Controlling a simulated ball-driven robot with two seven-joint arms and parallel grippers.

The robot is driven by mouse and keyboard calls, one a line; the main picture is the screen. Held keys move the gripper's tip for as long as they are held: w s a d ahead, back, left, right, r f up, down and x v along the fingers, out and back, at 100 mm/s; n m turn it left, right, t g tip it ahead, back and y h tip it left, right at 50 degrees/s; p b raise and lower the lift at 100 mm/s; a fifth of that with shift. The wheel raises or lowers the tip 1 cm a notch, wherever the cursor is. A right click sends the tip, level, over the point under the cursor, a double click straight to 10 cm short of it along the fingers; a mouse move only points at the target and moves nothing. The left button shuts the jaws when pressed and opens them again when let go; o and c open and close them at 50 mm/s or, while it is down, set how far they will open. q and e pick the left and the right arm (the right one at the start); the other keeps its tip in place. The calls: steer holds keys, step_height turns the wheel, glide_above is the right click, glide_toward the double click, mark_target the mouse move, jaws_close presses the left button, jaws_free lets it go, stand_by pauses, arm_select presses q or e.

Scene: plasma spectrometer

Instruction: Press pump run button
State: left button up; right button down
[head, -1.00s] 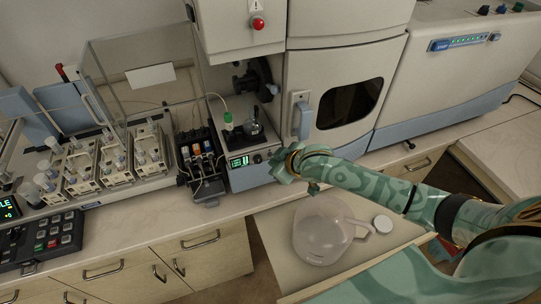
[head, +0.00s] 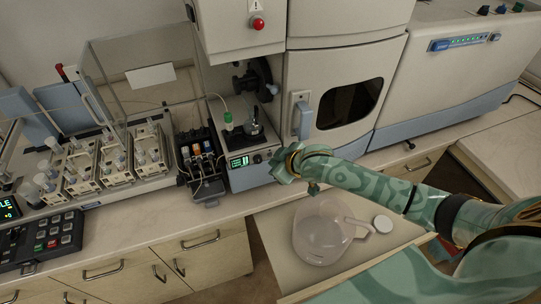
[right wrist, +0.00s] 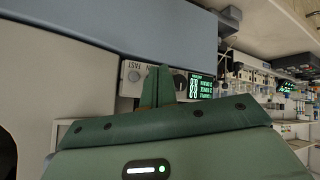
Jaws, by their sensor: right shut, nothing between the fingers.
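The pump control panel (head: 252,159) is on the front of the instrument base, with a lit green display (head: 239,162) and small round controls to its right. In the right wrist view, the panel shows a green display (right wrist: 201,87), a dark round control partly behind my fingers, and a small round grey button (right wrist: 133,76) near printed lettering. Which control is the run button I cannot tell. My right gripper (head: 275,172) is shut and empty, just right of the panel. Its closed fingers (right wrist: 157,86) point at the panel; contact cannot be made out. My left gripper is not in view.
A peristaltic pump block with tubing (head: 201,160) stands left of the panel. A red button (head: 258,24) is above. A keypad (head: 42,240) is at far left.

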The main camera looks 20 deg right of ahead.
steer(key=shift+w, duration=0.15)
stand_by(0.5)
steer(key=shift+w+p, duration=0.3)
steer(key=shift+w, duration=0.1)
stand_by(0.4)
steer(key=shift+s+r+p, duration=0.1)
steer(key=shift+s+p, duration=0.5)
steer(key=shift+p, duration=0.15)
